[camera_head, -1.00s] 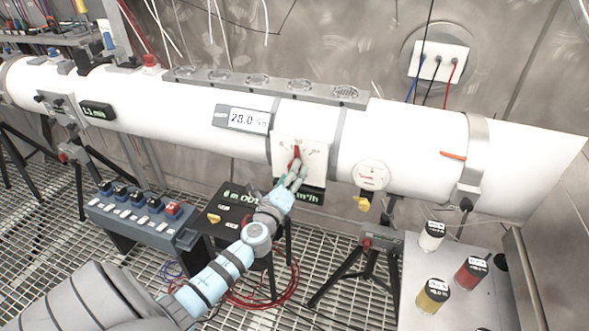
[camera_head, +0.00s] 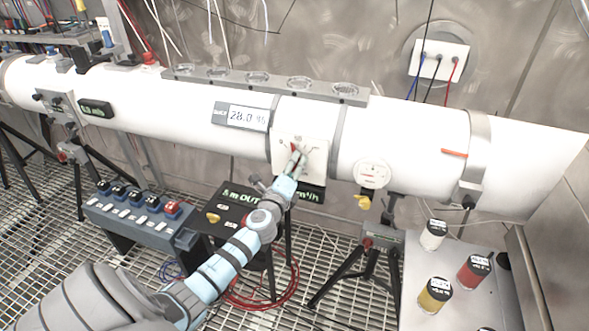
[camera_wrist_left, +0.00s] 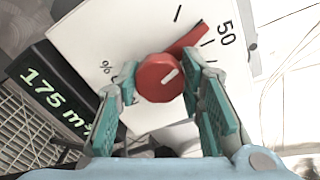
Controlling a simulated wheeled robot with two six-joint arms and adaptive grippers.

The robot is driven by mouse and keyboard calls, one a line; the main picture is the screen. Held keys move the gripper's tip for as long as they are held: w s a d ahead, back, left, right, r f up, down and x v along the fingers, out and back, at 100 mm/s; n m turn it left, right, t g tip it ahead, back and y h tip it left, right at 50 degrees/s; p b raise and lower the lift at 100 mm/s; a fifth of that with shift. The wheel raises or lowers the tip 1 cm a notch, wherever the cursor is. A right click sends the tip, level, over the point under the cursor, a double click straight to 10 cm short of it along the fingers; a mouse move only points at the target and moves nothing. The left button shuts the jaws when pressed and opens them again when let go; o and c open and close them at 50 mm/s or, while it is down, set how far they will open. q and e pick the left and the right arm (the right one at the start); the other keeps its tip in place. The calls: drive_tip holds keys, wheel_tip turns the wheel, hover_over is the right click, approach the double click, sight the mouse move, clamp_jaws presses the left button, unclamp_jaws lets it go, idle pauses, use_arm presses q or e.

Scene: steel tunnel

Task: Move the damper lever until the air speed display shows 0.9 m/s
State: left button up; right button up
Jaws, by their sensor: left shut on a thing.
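The damper lever (camera_head: 294,147) is red, on a white dial plate (camera_head: 315,150) on the duct. In the left wrist view its round red knob (camera_wrist_left: 158,78) lies between my left fingers, and its red arm points up and right toward the 50 mark. My left gripper (camera_head: 297,160) is shut on the lever; its teal fingers (camera_wrist_left: 160,85) flank the knob. The small black air speed display (camera_head: 96,108) with green digits sits on the left part of the duct; its digits are too blurred to read surely. My right gripper is not in view.
A green flow display (camera_wrist_left: 55,95) beside the dial reads 175. Several lidded jars stand on the table (camera_head: 410,270) at right.

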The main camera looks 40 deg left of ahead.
use_arm(q)
drive_tip(key=shift+n, duration=0.5)
drive_tip(key=o, duration=1.2)
drive_tip(key=shift+c, duration=0.2)
drive_tip(key=shift+s, duration=0.15)
drive_tip(key=v, duration=1.1)
drive_tip(key=shift+s+d, duration=0.2)
drive_tip(key=shift+s, duration=0.15)
